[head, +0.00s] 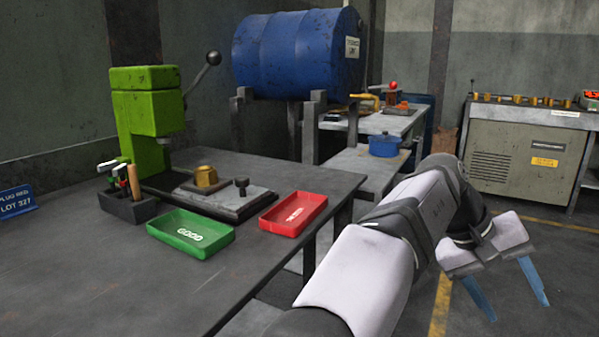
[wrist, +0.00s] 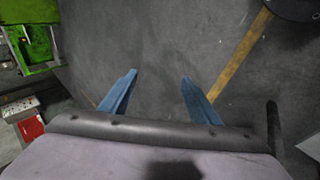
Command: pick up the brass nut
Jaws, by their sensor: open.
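A brass-coloured piece (head: 206,177), which looks like the brass nut, sits on the grey fixture plate (head: 228,205) in front of the green press. A small dark knob-like part stands beside it on the plate. My gripper (head: 517,308) is at the right, well away from the nut, pointing down over the floor beyond the table. Its blue fingers are apart with nothing between them. The open gripper (wrist: 159,78) also shows in the wrist view, with only bare floor beneath. I cannot make out the nut in the wrist view.
A green tray (head: 173,241) marked GOOD and a red tray (head: 270,223) stand near the plate. A tool holder (head: 128,207) is left of them. The press (head: 148,105) and its lever rise behind. The table's front left is clear. Several small brass pieces top the right-hand cabinet (head: 515,145).

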